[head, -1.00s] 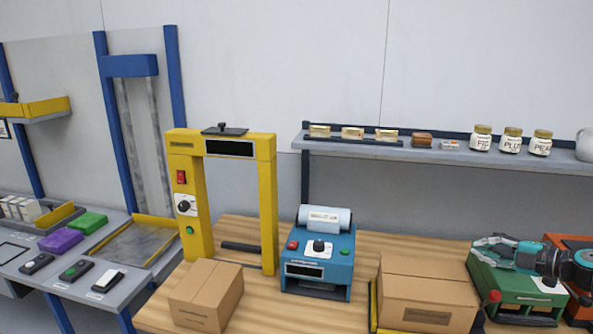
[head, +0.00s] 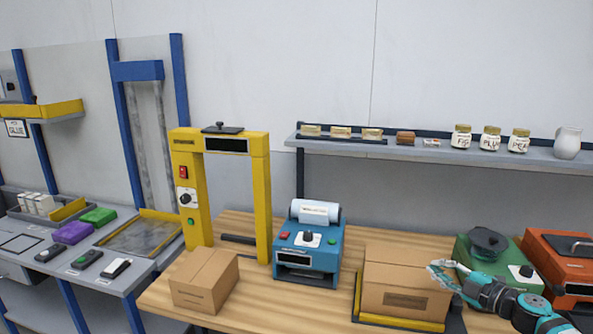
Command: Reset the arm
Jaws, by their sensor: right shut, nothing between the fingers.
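My right gripper (head: 445,270) is at the lower right, its arm coming in from the right edge. Its fingers are shut with nothing seen between them. In the picture it overlaps the right side of a large cardboard box (head: 398,290) and the front of a green machine (head: 480,247); whether it touches either I cannot tell. My left gripper is not in view.
On the wooden table (head: 240,310) stand a yellow arch (head: 262,195), a blue label machine (head: 310,255), a smaller box (head: 205,280) and an orange machine (head: 565,260). A shelf (head: 400,151) with jars runs above. A grey bench (head: 140,270) is left.

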